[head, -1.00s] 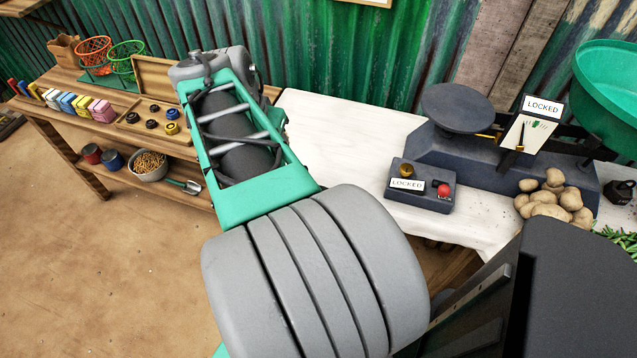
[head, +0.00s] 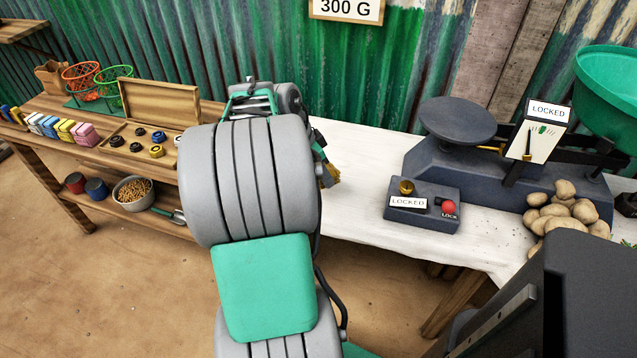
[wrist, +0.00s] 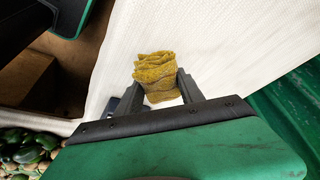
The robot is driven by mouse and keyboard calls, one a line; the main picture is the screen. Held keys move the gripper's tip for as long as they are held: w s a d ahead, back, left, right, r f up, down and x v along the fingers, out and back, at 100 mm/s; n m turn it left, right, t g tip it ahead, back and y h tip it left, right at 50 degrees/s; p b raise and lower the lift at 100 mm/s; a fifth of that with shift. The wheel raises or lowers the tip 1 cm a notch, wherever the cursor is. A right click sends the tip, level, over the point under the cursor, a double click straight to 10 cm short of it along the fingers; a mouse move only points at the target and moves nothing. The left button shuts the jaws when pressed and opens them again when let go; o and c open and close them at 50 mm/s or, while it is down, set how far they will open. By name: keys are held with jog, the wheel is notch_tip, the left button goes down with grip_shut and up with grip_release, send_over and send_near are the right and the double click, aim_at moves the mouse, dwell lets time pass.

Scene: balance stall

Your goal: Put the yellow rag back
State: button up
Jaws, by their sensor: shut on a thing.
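The yellow rag (wrist: 155,72) is folded and held between the two dark fingers of my gripper (wrist: 160,84) in the wrist view. The fingers are shut on it. White cloth shows behind the rag; I cannot tell how high above it the rag is. In the head view only a small yellow-brown bit of the rag (head: 331,174) shows at the right side of my arm. My gripper is mostly hidden there behind my arm.
The white-covered table (head: 360,150) has clear room left of the lock box (head: 422,207). The scale (head: 458,120) and potatoes (head: 563,212) are further right. The wooden bench (head: 60,108) at left holds coloured blocks, baskets and an open box (head: 160,104) of weights.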

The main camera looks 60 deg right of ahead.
jog(key=shift+w+d+f+b, duration=0.15)
jog(key=shift+w+d+f, duration=0.05)
jog(key=shift+f, duration=0.7)
jog(key=shift+w+d+f+b, duration=0.1)
jog(key=shift+w+d+f, duration=0.1)
jog(key=shift+f, duration=0.65)
jog(key=shift+w+d+f+b, duration=0.15)
jog(key=shift+w+f, duration=0.05)
jog(key=shift+f, duration=0.7)
jog(key=o, duration=1.4)
jog(key=shift+o, duration=0.2)
jog(key=shift+r, duration=0.45)
jog(key=p+v, duration=0.2)
jog(key=v, duration=0.9)
jog(key=w+a+n+t, duration=0.3)
jog(key=w+a+n, duration=0.7)
jog(key=a, duration=0.5)
jog(key=a+f+n+t+y, duration=0.1)
jog(key=a+f+n+y, duration=0.1)
jog(key=a+n, duration=0.5)
jog(key=s+a+f+n+t+y, duration=0.1)
jog(key=a+f+n, duration=0.2)
jog(key=a+n, duration=0.5)
jog(key=a, duration=0.9)
jog(key=shift+s+a+y, duration=0.3)
jog(key=shift+a+y, duration=0.05)
jog(key=shift+y, duration=0.05)
